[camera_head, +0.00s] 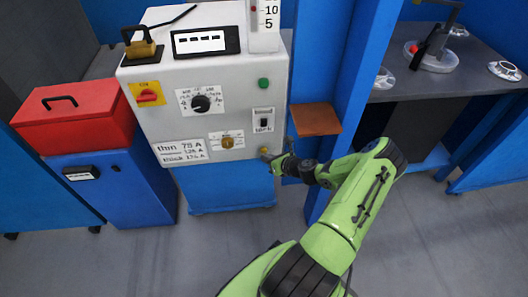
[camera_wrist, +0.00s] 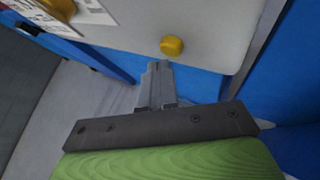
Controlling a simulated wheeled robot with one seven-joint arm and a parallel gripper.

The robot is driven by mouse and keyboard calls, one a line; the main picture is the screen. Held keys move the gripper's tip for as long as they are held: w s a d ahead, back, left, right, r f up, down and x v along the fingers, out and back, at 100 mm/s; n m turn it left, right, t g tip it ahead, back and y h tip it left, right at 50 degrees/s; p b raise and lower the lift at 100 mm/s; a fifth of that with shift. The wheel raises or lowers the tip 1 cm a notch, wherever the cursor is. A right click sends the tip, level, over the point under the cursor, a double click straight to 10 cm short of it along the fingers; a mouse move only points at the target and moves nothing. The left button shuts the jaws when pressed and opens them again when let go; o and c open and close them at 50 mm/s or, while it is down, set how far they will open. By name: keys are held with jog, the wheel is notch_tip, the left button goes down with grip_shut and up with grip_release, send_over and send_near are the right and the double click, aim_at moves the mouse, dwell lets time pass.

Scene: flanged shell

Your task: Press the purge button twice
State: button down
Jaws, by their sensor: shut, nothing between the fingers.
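A small yellow button (camera_head: 264,151) sits at the lower right corner of the grey machine's front panel (camera_head: 215,140). I can read no purge label on it. It also shows in the wrist view (camera_wrist: 172,46), on the pale panel just past my fingertips. My gripper (camera_head: 272,158) is shut and empty, with its fingers towards the lower edge of the panel. In the wrist view, the closed fingertips (camera_wrist: 158,65) appear just below and slightly left of the button. A small gap shows between them in the picture; I cannot judge the depth.
The panel also has a green button (camera_head: 263,83), a tank switch (camera_head: 264,122), a black dial (camera_head: 201,103) and a yellow knob (camera_head: 227,142). A brown shelf (camera_head: 315,119) juts out right of the panel. A red toolbox (camera_head: 75,115) stands at left.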

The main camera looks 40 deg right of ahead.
jog(key=shift+w+d, duration=0.35)
jog(key=shift+w, duration=0.15)
dwell(0.8)
jog(key=shift+s+a+p, duration=0.45)
jog(key=shift+s+a, duration=0.1)
jog(key=shift+s, duration=0.25)
jog(key=shift+s, duration=0.1)
jog(key=s+a+p, duration=0.1)
jog(key=s, duration=0.1)
jog(key=s+a, duration=0.1)
jog(key=s, duration=0.1)
jog(key=shift+a+p, duration=0.4)
dwell(2.2)
